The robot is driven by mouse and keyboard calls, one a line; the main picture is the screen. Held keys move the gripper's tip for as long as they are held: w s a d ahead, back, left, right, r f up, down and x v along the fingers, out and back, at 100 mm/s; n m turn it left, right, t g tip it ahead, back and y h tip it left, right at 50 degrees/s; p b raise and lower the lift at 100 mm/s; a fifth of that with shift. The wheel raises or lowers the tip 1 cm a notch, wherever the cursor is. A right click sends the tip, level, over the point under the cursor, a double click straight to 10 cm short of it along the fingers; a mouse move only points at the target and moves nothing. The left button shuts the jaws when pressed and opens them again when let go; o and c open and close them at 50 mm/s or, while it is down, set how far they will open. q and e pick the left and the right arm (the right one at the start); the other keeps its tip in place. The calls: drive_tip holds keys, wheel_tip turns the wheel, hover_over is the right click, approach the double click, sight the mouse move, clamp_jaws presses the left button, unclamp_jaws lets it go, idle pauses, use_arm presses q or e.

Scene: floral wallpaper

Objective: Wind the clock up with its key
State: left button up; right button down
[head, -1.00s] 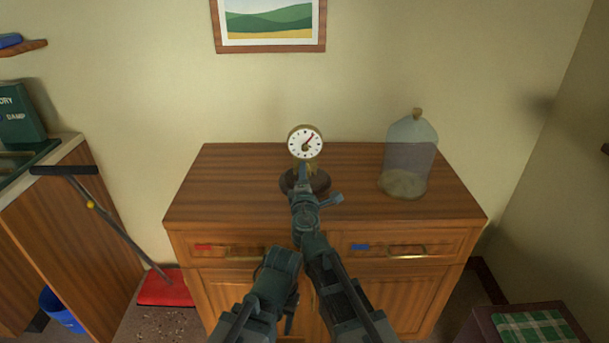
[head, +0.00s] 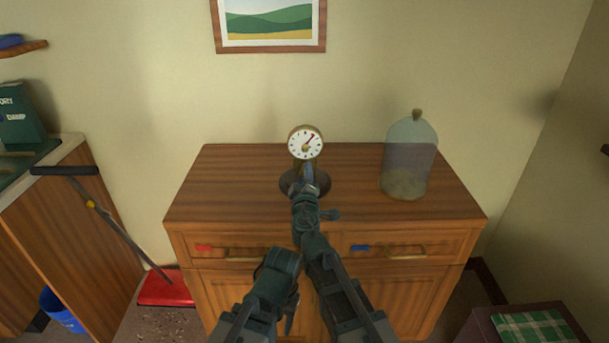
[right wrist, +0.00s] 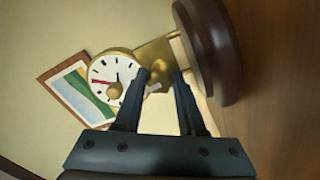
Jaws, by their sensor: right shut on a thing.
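The clock (head: 305,142) stands on the wooden cabinet, with a white face, a red hand and a dark round base. In the right wrist view its face (right wrist: 112,75) is left of my fingers and its brown base is at upper right. My right gripper (head: 308,172) is in front of the clock, just below the face.
A glass dome (head: 409,160) with a knob stands on the cabinet (head: 235,185) to the right of the clock. Cabinet top left of the clock is clear. A broom-like tool (head: 115,225) leans at the left, above a red dustpan (head: 165,288).

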drive_tip(key=shift+s+m, duration=0.1)
drive_tip(key=shift+m, duration=0.2)
drive_tip(key=c, duration=0.5)
unclamp_jaws()
